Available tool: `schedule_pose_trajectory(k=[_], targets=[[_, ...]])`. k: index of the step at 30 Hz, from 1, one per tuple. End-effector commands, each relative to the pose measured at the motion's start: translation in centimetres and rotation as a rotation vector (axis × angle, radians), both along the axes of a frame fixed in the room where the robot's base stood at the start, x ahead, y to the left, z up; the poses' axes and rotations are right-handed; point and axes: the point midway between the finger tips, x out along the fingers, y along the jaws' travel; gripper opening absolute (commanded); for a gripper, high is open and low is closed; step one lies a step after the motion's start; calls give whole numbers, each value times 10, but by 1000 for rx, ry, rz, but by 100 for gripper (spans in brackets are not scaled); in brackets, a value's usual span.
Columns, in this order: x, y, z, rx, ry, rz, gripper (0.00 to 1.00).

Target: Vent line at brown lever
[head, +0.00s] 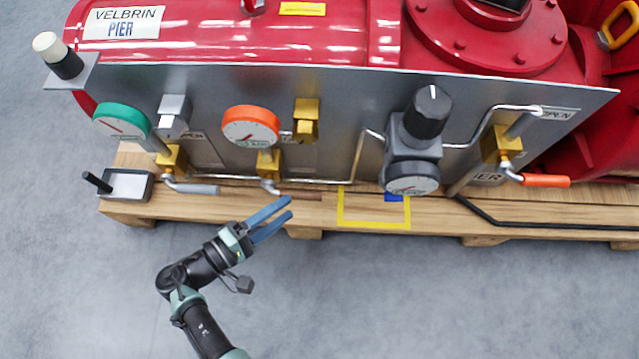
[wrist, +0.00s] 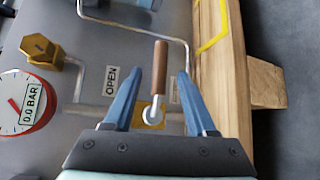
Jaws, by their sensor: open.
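The brown lever (head: 300,195) is on a brass valve (head: 268,162) below the orange-rimmed gauge (head: 250,127), low on the grey panel. In the wrist view the brown lever (wrist: 161,68) extends from a silver pivot, and its grip lies between my finger lines. My gripper (head: 288,208) is open, with blue fingers beside the lever in the head view. In the wrist view my gripper (wrist: 160,74) has a gap on both sides of the lever; contact is not visible. The gauge (wrist: 24,103) reads 0.0 BAR there. An OPEN label (wrist: 111,80) is left of the lever.
A grey-handled lever (head: 197,188) is to the left and an orange lever (head: 545,181) far right. A grey regulator (head: 413,150) and thin pipes project from the panel. The wooden pallet edge (head: 220,206) runs below, with a yellow taped square (head: 374,224). Floor in front is clear.

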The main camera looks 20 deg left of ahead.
Motion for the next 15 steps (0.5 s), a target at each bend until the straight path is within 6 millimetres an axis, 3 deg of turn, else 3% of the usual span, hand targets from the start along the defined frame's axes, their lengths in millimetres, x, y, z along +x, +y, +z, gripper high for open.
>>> schedule_pose_trajectory(k=[9, 15], targets=[[57, -34, -17, 2, 0, -5, 57], [78, -45, -19, 2, 1, -3, 57]])
